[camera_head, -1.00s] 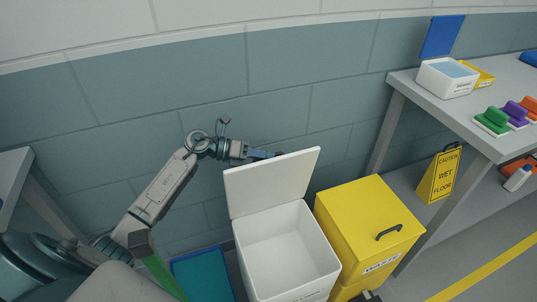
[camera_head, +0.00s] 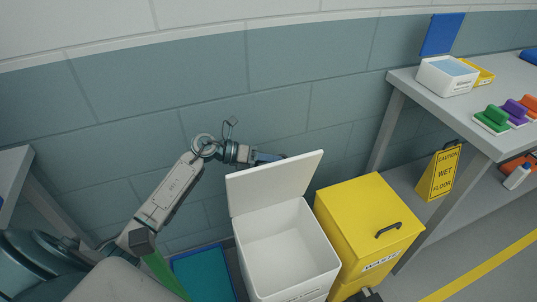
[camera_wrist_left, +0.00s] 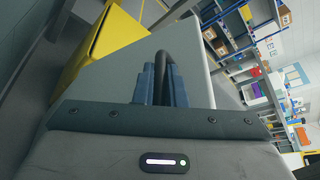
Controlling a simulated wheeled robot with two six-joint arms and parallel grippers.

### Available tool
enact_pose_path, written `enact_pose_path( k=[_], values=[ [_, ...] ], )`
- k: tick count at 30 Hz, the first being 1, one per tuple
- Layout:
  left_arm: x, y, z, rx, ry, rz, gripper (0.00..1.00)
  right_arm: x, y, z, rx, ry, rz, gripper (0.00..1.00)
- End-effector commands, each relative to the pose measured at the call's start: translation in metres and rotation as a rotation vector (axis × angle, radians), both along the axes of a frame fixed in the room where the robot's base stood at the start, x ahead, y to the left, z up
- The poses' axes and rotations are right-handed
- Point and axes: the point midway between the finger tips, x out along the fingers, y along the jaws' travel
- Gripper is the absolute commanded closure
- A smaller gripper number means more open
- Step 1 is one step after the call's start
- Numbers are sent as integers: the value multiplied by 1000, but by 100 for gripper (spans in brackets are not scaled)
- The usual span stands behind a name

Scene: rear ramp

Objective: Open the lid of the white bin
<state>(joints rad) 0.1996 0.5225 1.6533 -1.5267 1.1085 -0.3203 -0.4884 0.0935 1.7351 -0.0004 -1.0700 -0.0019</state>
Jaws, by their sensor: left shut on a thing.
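The white bin (camera_head: 262,277) stands on the floor with its inside showing empty. Its lid (camera_head: 272,184) is raised, standing steeply up from the bin's back edge. My left gripper (camera_head: 282,158) is behind the lid, with its fingertips partly hidden by it. In the left wrist view my left gripper (camera_wrist_left: 162,82) is shut on the lid's dark handle (camera_wrist_left: 168,58), against the outer face of the lid (camera_wrist_left: 118,72). A small dark part at the bottom edge of the head view seems to be my right gripper (camera_head: 369,295); its jaws do not show.
A yellow bin (camera_head: 362,212) with a black handle stands close to the right of the white bin. A blue bin (camera_head: 203,275) is to its left. The wall is close behind.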

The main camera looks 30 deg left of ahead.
Motion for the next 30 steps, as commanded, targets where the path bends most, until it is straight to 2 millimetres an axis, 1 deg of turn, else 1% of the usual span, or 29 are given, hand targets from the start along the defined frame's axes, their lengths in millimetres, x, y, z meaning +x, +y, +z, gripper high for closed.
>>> enact_pose_path(
  k=[1, 5, 8, 14, 15, 16, 25, 30],
  values=[
    [-6, -6, -2, 18, -17, -2, 100, 0, 0, 0, 0, 0, 0, 64],
    [-14, -15, -3, 56, -49, -2, 100, 3, 0, 3, 0, -5, 0, 64],
    [-15, -17, -3, 64, -57, 0, 100, 5, 1, 7, 1, -13, 1, 64],
    [-15, -16, -3, 66, -56, 0, 100, 4, 1, 6, 1, -11, 1, 64],
    [-15, -16, -3, 66, -56, 0, 85, 4, 1, 6, 0, -10, 1, 64],
    [-15, -16, -3, 65, -56, -1, 80, 4, 1, 6, 0, -9, 1, 64],
    [-15, -15, -3, 66, -56, 0, 80, 3, 1, 5, 0, -7, 1, 64],
    [-22, -5, 1, 68, -56, 1, 80, 2, 0, 4, 0, -6, 1, 64]
  ],
)
